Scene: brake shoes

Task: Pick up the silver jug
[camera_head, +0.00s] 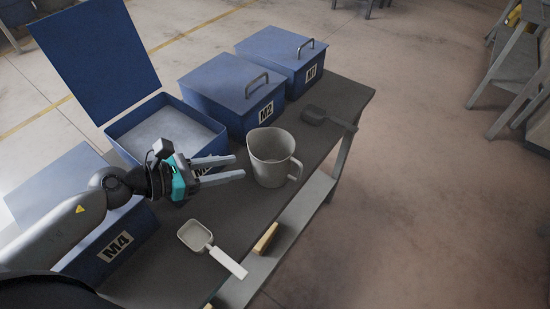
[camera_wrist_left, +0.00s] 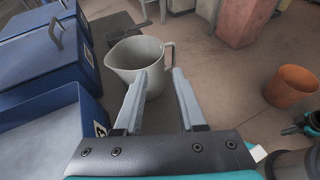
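The silver jug (camera_head: 271,158) stands upright on the dark table, with its handle on the right side. In the left wrist view the jug (camera_wrist_left: 137,60) is just beyond my fingertips, with its handle at its right. My left gripper (camera_head: 238,167) is open and empty, its two fingers pointing at the jug from the left. The left finger overlaps the jug's lower body in the left wrist view (camera_wrist_left: 162,78), and I cannot tell whether they touch.
Blue boxes M1 (camera_head: 283,50) and M2 (camera_head: 215,95) stand closed behind the jug. An open-lidded blue box (camera_head: 120,128) and box M4 (camera_head: 75,225) stand to the left. A light scoop (camera_head: 196,236) lies in front, and a dark scoop (camera_head: 314,114) lies at the right.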

